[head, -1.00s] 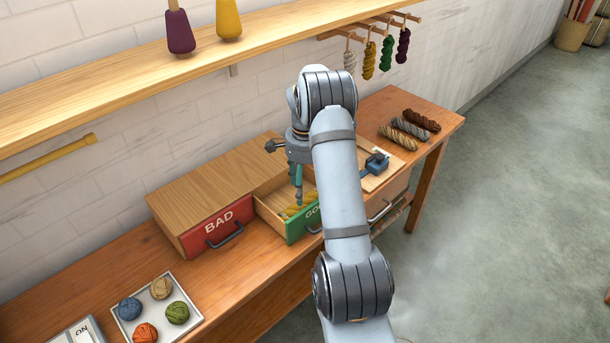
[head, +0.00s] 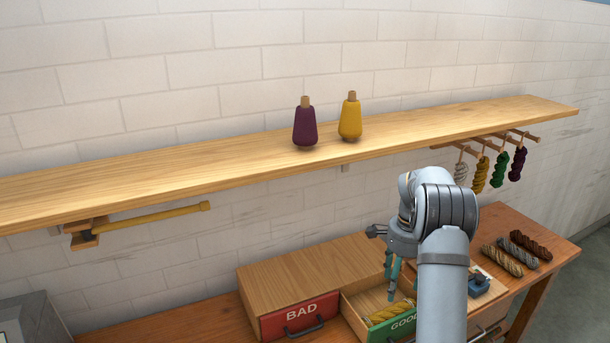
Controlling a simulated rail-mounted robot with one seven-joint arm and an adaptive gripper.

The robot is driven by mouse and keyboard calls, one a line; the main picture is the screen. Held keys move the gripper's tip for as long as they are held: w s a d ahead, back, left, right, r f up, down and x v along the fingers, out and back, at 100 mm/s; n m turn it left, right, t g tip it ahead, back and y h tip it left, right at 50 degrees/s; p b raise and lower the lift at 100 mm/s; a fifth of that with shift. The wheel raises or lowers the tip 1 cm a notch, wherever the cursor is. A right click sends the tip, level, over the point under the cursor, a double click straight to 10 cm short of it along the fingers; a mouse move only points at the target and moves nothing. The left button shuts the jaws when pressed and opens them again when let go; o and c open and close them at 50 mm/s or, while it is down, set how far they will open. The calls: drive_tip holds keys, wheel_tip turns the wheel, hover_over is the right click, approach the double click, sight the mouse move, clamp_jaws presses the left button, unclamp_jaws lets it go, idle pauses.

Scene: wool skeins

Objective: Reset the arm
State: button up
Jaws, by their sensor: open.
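My gripper (head: 391,287) hangs fingers down above the open drawer with the green front marked GOOD (head: 352,315). It is open, and I see nothing between its fingers. A yellow skein (head: 388,313) lies in that drawer, below and beside the fingertips. My arm is bent over the bench and hides part of the drawer's right side.
The red drawer marked BAD (head: 275,322) is shut, left of the open one. A wooden shelf (head: 200,183) with purple (head: 305,128) and yellow (head: 350,120) cones runs above. Skeins hang from pegs (head: 482,172); several lie on the bench (head: 512,252). A blue device (head: 478,285) stands right of my arm.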

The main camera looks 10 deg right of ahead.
sight(392, 314)
wheel_tip(392, 314, down, 13)
drive_tip(key=shift+f, duration=0.1)
drive_tip(key=shift+r+p, duration=0.6)
drive_tip(key=shift+p, duration=0.05)
